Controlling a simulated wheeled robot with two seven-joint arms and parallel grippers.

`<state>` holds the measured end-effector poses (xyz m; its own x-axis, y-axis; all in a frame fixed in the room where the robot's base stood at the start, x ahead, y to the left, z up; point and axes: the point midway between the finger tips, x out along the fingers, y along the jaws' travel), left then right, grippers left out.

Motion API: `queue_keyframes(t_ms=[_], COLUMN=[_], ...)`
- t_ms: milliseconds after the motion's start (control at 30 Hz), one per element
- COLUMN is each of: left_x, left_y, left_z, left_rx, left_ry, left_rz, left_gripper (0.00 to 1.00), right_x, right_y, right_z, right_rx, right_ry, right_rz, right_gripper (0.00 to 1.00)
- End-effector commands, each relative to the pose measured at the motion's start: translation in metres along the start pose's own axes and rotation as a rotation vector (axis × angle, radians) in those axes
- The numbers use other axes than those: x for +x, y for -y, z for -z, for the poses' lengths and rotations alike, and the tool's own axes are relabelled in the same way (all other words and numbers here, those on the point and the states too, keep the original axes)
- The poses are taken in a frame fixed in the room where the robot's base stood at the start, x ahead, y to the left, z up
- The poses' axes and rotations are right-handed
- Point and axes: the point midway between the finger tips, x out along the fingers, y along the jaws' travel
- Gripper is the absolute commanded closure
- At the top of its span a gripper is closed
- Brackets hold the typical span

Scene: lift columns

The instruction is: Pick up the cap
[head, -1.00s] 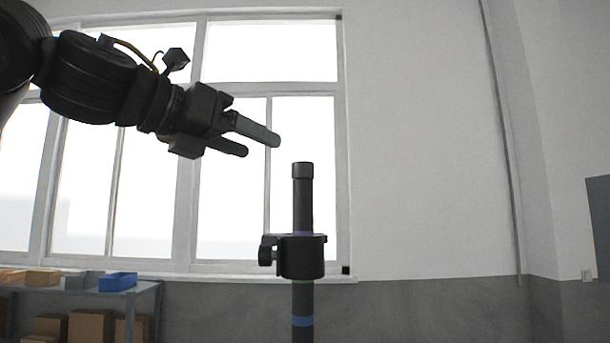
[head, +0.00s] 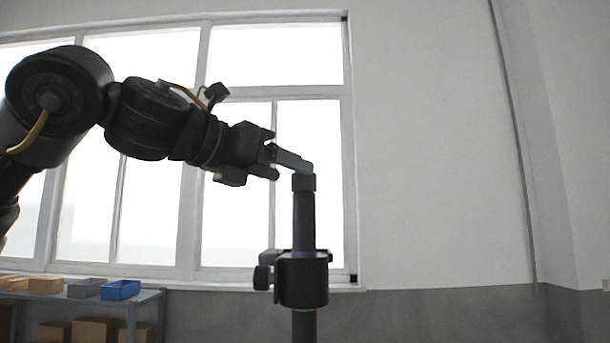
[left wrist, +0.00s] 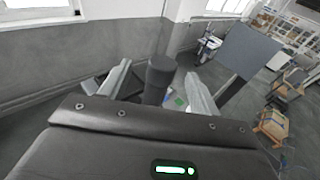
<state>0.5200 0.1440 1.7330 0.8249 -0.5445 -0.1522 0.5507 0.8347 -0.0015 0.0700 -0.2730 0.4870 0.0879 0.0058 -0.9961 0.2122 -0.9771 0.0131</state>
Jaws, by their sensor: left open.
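The cap (head: 303,183) is a short dark cylinder on the top end of an upright dark column (head: 304,225). My left gripper (head: 292,171) comes in from the left at the height of the cap, with its fingers open. In the left wrist view the cap (left wrist: 161,72) stands between the two spread grey fingers, with a visible gap on each side. In the head view one finger overlaps the cap's top edge. My right gripper is in neither view.
A black clamp collar (head: 303,279) with a side knob (head: 262,278) sits lower on the column. A shelf (head: 150,296) with a blue bin (head: 121,290) and boxes stands at the lower left. The space right of the column is clear up to the wall.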

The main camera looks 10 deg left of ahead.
Motion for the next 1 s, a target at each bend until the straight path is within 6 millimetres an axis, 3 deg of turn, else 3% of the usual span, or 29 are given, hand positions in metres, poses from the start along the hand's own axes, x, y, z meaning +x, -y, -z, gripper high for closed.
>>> queue_keyframes(t_ms=[167,333,500,767,1000], left_x=[0.008,0.032,0.05,0.053,0.052], left_y=[0.001,0.003,0.002,0.002,0.002], left_z=[-0.003,-0.007,-0.004,-0.002,-0.003], left_rx=[0.002,0.001,0.0,0.001,0.001], left_ry=[-0.003,-0.004,-0.001,0.001,0.001], left_rz=[0.002,0.003,0.002,0.001,0.002], left_gripper=[0.38,0.38,0.38,0.38,0.68], right_x=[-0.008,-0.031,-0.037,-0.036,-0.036], right_y=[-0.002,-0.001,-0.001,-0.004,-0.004], right_z=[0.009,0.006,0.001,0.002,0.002], right_rx=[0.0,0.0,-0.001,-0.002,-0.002], right_ry=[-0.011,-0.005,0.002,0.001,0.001], right_rz=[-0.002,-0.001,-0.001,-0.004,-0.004], right_gripper=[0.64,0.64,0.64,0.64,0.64])
